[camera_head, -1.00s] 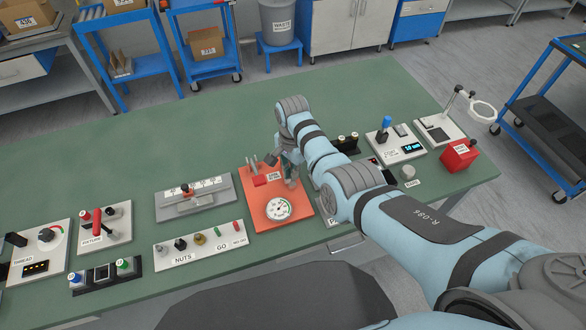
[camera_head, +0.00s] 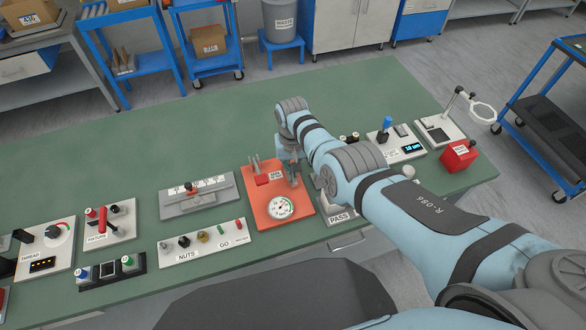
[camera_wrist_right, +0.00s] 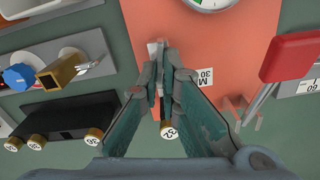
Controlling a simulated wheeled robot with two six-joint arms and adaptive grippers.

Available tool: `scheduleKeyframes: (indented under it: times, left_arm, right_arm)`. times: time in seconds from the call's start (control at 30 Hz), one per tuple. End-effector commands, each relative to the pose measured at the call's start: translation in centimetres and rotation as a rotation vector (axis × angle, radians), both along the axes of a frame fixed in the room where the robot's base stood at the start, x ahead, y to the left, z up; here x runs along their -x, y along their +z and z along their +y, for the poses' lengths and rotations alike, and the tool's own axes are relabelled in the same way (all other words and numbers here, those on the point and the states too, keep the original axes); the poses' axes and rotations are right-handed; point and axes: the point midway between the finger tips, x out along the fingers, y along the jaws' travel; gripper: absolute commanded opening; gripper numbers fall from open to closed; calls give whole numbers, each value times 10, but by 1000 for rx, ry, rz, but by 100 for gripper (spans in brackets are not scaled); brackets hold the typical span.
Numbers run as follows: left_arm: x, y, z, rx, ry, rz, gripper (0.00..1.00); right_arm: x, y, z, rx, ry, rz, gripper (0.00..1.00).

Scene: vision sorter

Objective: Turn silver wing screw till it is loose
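My right gripper (camera_wrist_right: 165,62) is over the orange gauge stand (camera_wrist_right: 225,45), its fingers nearly together. A thin silver piece (camera_wrist_right: 153,48), apparently the silver wing screw, shows at the fingertips; the fingers hide most of it and seem closed on it. In the head view my right arm reaches to the right part of the orange stand (camera_head: 262,207), and the gripper (camera_head: 292,168) is partly hidden under the wrist. The round dial (camera_head: 281,207) sits at the stand's front. My left gripper is not in view.
In the wrist view a brass-cased part with a silver lever (camera_wrist_right: 62,72) and a blue knob (camera_wrist_right: 18,76) stand at left. A black block (camera_wrist_right: 72,118) with brass caps is close below. A red block (camera_wrist_right: 290,57) is at right. The green bench (camera_head: 150,130) is free behind the stands.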

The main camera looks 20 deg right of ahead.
Motion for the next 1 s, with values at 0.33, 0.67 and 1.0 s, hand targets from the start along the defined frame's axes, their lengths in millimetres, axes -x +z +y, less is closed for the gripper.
scheduleKeyframes:
  times: [0.33,0.67,1.0]
  left_arm:
    - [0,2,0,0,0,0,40]
    - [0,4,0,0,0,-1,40]
    - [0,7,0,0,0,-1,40]
  right_arm:
    - [2,-1,2,0,326,4,0]
    - [2,-1,4,-1,639,5,0]
    - [4,-2,5,-2,926,6,0]
